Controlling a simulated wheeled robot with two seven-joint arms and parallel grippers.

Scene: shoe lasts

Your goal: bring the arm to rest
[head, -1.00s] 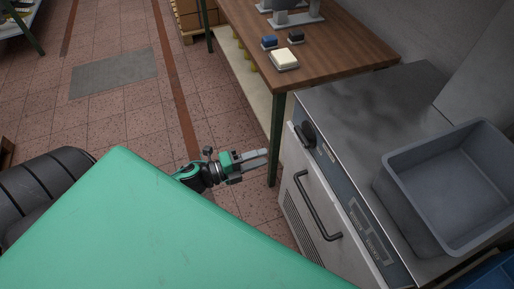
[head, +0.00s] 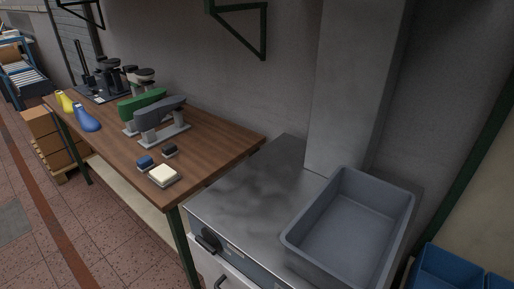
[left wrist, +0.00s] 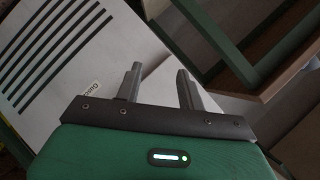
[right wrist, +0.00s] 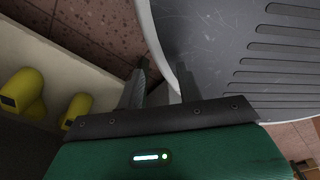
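My left gripper (left wrist: 158,82) shows in the left wrist view with its two fingers apart and nothing between them. The white vented panel of the metal cabinet (left wrist: 75,50) is behind it. My right gripper (right wrist: 160,82) shows in the right wrist view, its fingers apart and empty. A large grey curved surface with slots (right wrist: 235,45) fills the upper right of that view, close behind the fingers; I cannot tell if they touch. Neither gripper shows in the head view now.
A grey bin (head: 350,225) stands on the steel cabinet top (head: 255,190). Yellow lasts (right wrist: 75,110) lie left in the right wrist view.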

